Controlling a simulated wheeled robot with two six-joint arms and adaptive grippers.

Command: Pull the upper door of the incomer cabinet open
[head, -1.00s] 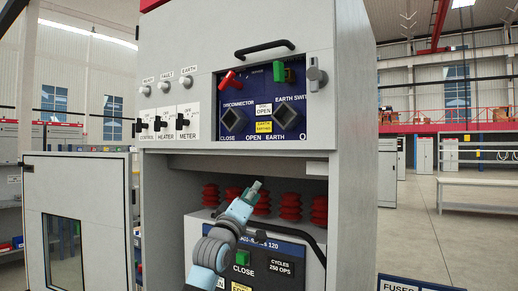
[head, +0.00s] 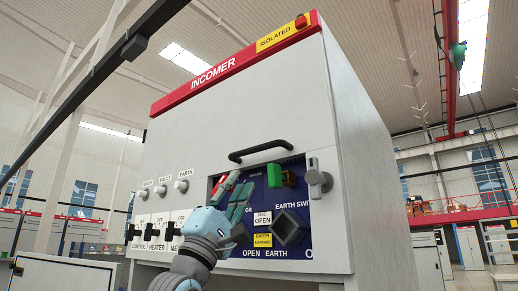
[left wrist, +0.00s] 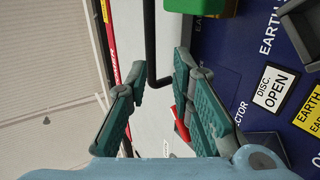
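The incomer cabinet (head: 240,95) has a closed grey upper door with a black bar handle (head: 262,151) above a dark blue switch panel (head: 262,222). My left gripper (head: 241,181) is in front of this panel, just below the handle's left end. Its teal fingers are spread and nothing is held. In the left wrist view the handle (left wrist: 150,40) reaches down toward the gap between the fingertips (left wrist: 162,70); I cannot tell whether they touch it. My right gripper is out of view.
A red lever (head: 222,184) is close behind my left fingers, and a green block (head: 280,175) is to their right. A grey latch knob (head: 317,178) sticks out at the door's right side. An open lower door (head: 65,272) stands at lower left.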

